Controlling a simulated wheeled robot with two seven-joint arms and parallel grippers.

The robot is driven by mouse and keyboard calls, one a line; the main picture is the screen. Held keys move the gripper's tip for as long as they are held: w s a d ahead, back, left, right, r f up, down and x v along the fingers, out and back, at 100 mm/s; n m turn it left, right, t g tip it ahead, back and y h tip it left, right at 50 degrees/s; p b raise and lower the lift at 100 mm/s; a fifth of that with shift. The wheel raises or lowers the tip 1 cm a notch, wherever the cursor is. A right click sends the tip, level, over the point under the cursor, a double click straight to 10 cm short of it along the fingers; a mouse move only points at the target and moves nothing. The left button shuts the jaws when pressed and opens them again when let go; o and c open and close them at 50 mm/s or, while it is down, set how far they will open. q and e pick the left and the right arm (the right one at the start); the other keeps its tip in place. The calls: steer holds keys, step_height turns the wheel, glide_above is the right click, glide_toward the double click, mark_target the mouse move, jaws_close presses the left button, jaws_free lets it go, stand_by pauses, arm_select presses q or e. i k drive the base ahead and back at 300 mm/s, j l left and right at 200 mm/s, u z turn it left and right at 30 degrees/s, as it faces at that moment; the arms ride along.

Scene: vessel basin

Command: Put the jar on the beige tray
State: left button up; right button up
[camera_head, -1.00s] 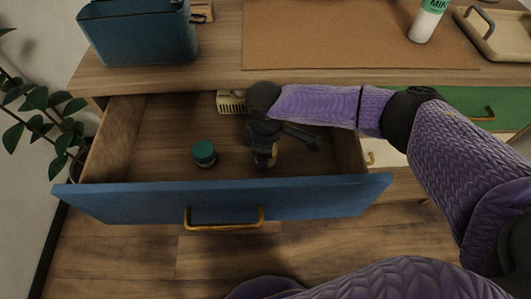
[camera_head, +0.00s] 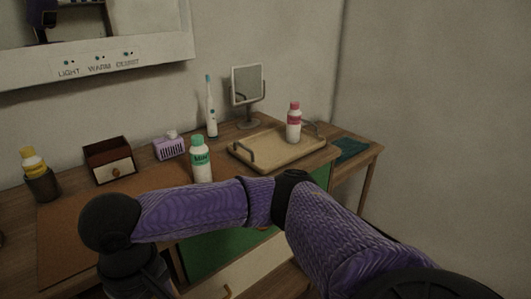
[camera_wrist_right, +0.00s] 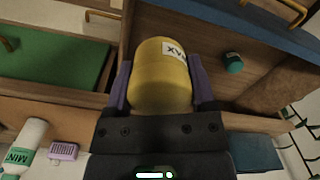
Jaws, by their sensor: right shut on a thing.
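The yellow jar (camera_wrist_right: 160,78) with a white label, partly reading WAX, is between the two purple fingers of my right gripper (camera_wrist_right: 160,90) in the right wrist view. The gripper is shut on it, and it appears raised above the open drawer. The beige tray (camera_head: 262,151) lies on the right part of the counter in the head view, with a handle at each end. My left gripper is not in view.
A pink-capped bottle (camera_head: 294,122) stands on the tray's far right part; its near left part is bare. A green-capped MINT bottle (camera_head: 200,160) stands left of the tray, a mirror (camera_head: 247,90) behind it. A teal-lidded container (camera_wrist_right: 233,62) lies in the open drawer.

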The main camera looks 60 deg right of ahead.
mark_target(261, 154)
steer(key=i+l, duration=0.1)
steer(key=l, duration=1.6)
steer(key=i+l, duration=0.15)
steer(key=l, duration=0.65)
steer(key=i+l, duration=0.2)
